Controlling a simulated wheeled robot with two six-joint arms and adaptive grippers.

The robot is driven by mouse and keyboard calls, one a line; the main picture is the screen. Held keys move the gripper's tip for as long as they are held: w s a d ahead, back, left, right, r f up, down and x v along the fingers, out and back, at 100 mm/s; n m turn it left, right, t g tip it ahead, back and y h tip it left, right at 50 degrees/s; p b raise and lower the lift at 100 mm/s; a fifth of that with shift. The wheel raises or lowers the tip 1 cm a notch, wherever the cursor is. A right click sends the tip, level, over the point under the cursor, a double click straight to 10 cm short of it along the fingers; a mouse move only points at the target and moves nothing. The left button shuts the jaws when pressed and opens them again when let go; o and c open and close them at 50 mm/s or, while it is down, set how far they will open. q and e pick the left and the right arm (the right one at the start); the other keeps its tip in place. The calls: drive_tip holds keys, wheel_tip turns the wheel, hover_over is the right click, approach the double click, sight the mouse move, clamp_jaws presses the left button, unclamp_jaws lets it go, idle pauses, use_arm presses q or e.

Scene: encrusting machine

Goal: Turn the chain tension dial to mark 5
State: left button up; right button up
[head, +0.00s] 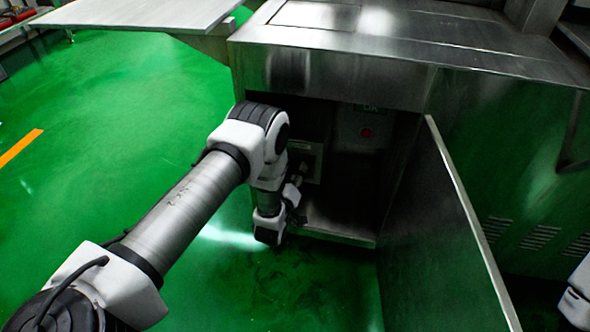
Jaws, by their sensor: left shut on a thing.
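The machine cabinet (330,68) stands open, and a pale plate (317,163) is on the inside at the left. My left arm reaches into the opening. My left gripper (299,180) is at that plate, shut on what appears to be the chain tension dial. The dial is dark and mostly hidden behind the gripper and wrist, so its marks and setting cannot be read. My right gripper is out of view; only a white part of my right arm shows at the right edge.
The open cabinet door (450,230) stands to the right of my left arm. A panel with a red button (366,132) is deeper inside. A metal table (140,14) is at the upper left. The green floor (110,130) at left is clear.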

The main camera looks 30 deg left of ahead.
use_arm(q)
drive_tip(key=shift+r+m+p, duration=0.25)
drive_tip(key=shift+m+p, duration=0.1)
drive_tip(key=shift+m, duration=0.25)
drive_tip(key=shift+f+m, duration=0.25)
drive_tip(key=shift+m, duration=0.05)
drive_tip(key=o, duration=1.1)
drive_tip(key=shift+o, duration=0.2)
drive_tip(key=s+d, duration=0.2)
drive_tip(key=s, duration=0.9)
drive_tip(key=shift+s, duration=0.4)
drive_tip(key=shift+d+r, duration=0.1)
